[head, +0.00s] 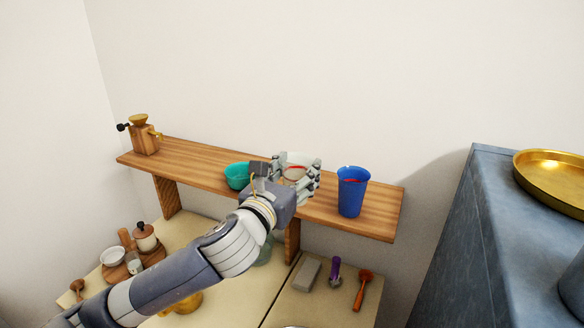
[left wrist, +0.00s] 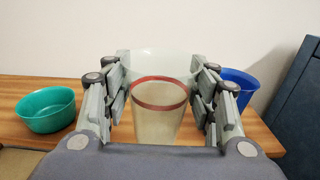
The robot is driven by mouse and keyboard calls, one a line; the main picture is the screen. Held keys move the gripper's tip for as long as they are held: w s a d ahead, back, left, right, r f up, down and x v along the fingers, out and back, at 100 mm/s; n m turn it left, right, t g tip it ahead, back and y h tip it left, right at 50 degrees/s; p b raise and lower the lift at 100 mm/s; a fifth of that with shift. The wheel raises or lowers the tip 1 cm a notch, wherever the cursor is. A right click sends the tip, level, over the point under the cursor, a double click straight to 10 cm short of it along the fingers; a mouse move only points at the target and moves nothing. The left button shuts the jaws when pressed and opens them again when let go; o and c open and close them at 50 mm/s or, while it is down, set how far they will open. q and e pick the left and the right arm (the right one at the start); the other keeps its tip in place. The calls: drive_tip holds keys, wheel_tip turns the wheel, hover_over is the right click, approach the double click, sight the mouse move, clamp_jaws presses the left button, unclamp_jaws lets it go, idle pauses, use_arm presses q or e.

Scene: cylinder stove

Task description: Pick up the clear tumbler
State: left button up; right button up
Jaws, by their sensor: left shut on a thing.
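The clear tumbler (left wrist: 158,112) has a red band near its rim. In the left wrist view it stands upright between the two fingers of my left gripper (left wrist: 160,100), which is shut on it. In the head view the gripper (head: 296,178) is at the middle of the wooden shelf (head: 200,163), and only the top of the tumbler (head: 293,171) shows behind the fingers. I cannot tell whether its base touches the shelf. My right gripper is not in view.
A teal bowl (head: 236,176) is just left of the gripper on the shelf, and a blue cup (head: 352,191) stands to the right. A coffee grinder (head: 146,137) is at the shelf's left end. A blue cabinet (head: 480,230) with a gold tray (head: 553,178) stands at right.

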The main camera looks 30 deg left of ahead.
use_arm(q)
drive_tip(key=s+d+r+p, duration=0.1)
drive_tip(key=s+d+p, duration=0.5)
drive_tip(key=s+p, duration=0.1)
drive_tip(key=shift+s+p, duration=0.35)
drive_tip(key=shift+p, duration=0.1)
